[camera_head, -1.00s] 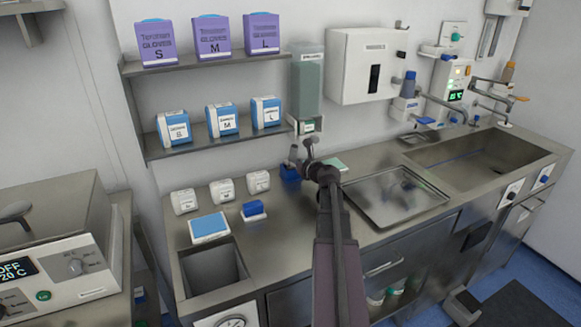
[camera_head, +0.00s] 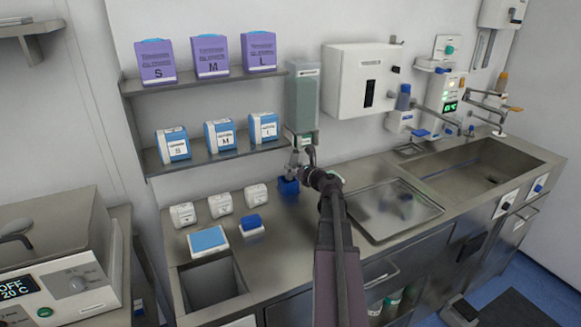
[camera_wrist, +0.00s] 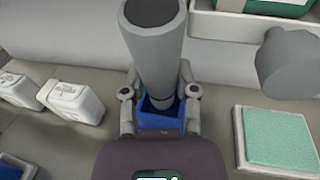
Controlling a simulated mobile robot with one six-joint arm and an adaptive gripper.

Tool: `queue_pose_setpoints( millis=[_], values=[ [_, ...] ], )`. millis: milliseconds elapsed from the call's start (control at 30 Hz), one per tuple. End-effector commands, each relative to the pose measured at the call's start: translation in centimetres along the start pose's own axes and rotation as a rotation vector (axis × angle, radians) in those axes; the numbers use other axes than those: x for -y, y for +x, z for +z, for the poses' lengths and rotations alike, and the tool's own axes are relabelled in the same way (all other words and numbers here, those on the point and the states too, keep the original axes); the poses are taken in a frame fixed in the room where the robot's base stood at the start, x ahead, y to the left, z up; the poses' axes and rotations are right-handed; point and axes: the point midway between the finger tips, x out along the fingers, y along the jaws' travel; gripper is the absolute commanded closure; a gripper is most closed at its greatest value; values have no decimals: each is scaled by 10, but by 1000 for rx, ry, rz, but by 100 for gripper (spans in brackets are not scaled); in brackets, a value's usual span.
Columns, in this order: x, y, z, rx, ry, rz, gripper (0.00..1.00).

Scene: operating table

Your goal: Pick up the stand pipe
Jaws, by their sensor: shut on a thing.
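The stand pipe (camera_wrist: 155,45) is a grey, hollow-topped tube. In the wrist view it stands between my gripper's (camera_wrist: 160,98) two fingers, which are shut on it near its lower end. Its foot meets a blue block-like holder (camera_wrist: 160,120); I cannot tell whether it sits inside it or just above. In the head view my gripper (camera_head: 303,168) is at the back of the counter, above the blue holder (camera_head: 289,187). There the pipe is small and partly hidden by my gripper.
A grey cylindrical part (camera_wrist: 285,65) and a green pad (camera_wrist: 280,137) are to the right in the wrist view. White boxes (camera_wrist: 75,102) stand left. In the head view a metal tray (camera_head: 395,208) lies right, a dispenser (camera_head: 303,95) hangs behind, and a sink (camera_head: 475,172) is farther right.

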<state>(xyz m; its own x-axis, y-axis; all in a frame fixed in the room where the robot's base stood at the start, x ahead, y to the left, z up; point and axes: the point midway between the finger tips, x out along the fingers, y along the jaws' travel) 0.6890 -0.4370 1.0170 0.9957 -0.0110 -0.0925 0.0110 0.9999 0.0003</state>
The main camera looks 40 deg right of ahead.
Motion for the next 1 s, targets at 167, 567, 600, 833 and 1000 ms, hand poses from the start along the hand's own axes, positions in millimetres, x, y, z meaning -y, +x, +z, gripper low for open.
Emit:
queue_pose_setpoints(
  millis=[167, 567, 600, 833, 1000],
  values=[
    [-1, -14, 15, 0, 0, -2, 100],
    [-2, -106, 4, 0, 0, -4, 100],
    [-2, -115, 3, 0, 1, -3, 100],
    [-2, -156, -1, 1, 1, -2, 100],
    [-1, -172, 6, -34, -1, 1, 100]
  ],
)
